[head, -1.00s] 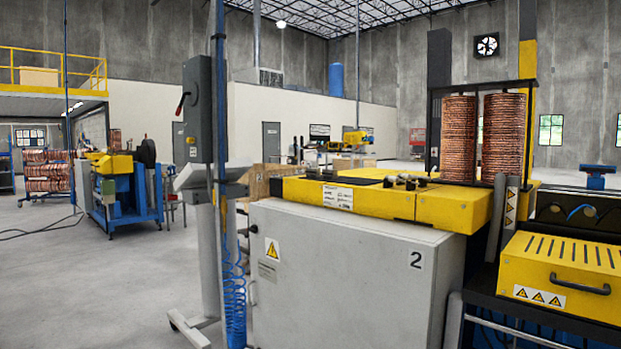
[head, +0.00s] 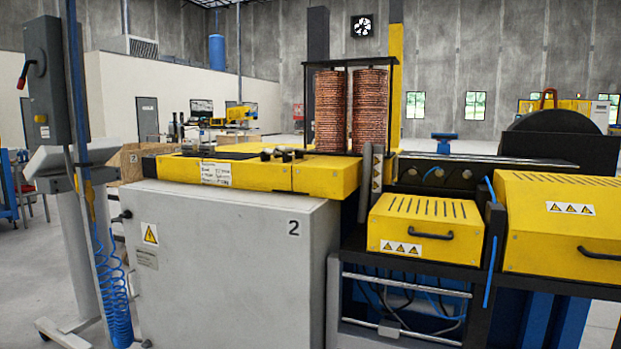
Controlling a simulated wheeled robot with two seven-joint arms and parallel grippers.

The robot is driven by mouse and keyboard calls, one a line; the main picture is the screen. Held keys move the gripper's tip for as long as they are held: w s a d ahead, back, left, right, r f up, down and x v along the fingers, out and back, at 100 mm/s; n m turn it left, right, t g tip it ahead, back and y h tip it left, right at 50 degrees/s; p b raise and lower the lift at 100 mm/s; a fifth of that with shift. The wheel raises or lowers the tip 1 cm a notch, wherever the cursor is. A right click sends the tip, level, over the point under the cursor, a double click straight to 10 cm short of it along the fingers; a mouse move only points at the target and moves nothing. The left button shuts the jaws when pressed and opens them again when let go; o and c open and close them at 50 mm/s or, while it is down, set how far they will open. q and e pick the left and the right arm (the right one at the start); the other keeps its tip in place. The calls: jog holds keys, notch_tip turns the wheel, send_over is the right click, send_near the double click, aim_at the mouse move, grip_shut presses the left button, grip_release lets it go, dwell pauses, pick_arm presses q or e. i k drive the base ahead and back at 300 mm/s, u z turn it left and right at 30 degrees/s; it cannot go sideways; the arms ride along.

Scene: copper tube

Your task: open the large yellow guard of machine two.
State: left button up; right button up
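Machine two is a grey cabinet (head: 235,270) marked "2" with a yellow top (head: 240,172). To its right is a smaller yellow guard (head: 425,226) with slots, warning labels and a black handle (head: 424,235). Farther right is the large yellow guard (head: 560,222), also with slots and warning labels. Its black handle (head: 600,253) is near the right edge of the head view. Both guards look closed. The large guard's right side is cut off by the picture edge. Neither of my grippers is in view.
A grey control post (head: 58,150) with a coiled blue hose (head: 112,290) stands at the left. Two copper coil stacks (head: 350,110) stand behind the yellow top. A dark wheel-like part (head: 555,122) rises behind the large guard. A low rail (head: 400,335) crosses below the small guard.

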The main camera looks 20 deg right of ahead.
aim_at(561, 227)
jog(key=z, duration=2.3)
jog(key=i, duration=1.25)
jog(key=u, duration=0.45)
